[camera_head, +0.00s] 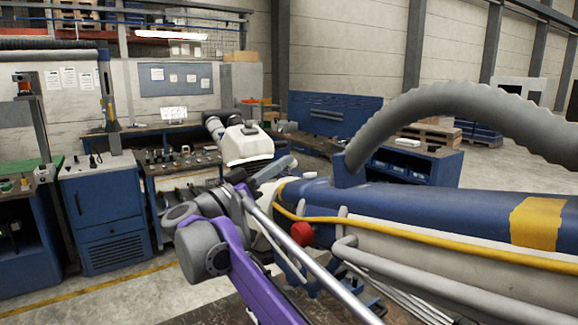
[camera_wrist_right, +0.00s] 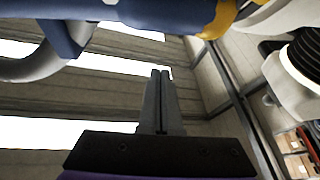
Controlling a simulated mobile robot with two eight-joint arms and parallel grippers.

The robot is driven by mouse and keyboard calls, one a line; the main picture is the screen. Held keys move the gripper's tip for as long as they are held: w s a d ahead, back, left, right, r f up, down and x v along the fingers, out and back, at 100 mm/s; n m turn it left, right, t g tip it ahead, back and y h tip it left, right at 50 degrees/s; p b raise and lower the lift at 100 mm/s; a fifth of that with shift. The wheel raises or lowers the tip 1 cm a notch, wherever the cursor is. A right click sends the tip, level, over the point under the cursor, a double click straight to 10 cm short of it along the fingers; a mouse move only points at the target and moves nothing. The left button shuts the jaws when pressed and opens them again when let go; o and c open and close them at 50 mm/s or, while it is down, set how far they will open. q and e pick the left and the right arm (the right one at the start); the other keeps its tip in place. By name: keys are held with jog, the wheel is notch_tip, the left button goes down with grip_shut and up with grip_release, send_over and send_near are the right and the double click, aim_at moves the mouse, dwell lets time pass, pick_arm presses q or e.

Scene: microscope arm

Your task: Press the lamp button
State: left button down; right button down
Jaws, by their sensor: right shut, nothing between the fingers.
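The microscope arm (camera_head: 440,215) is a thick blue and white beam with a yellow band, reaching in from the right. A white microscope head (camera_head: 246,144) with dark eyepieces shows beyond its left end. A round red knob (camera_head: 302,234) sits on the beam's side, but I cannot tell a lamp button for sure. My right gripper (camera_head: 289,161) has its dark fingers pointing up and right, close to the beam's left end in the picture. In the right wrist view its fingers (camera_wrist_right: 160,74) are together and empty, with the blue beam (camera_wrist_right: 165,12) above them. My left gripper is out of view.
A ribbed grey hose (camera_head: 470,98) arches over the beam, and a yellow cable (camera_head: 385,238) runs along it. Blue cabinets (camera_head: 110,225) and a cluttered workbench stand behind to the left. A blue shelf unit (camera_head: 415,165) stands behind to the right.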

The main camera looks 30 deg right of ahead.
jog(key=v, duration=0.6)
jog(key=shift+s+f+b, duration=0.25)
jog(key=shift+s+b, duration=0.15)
jog(key=shift+d, duration=0.1)
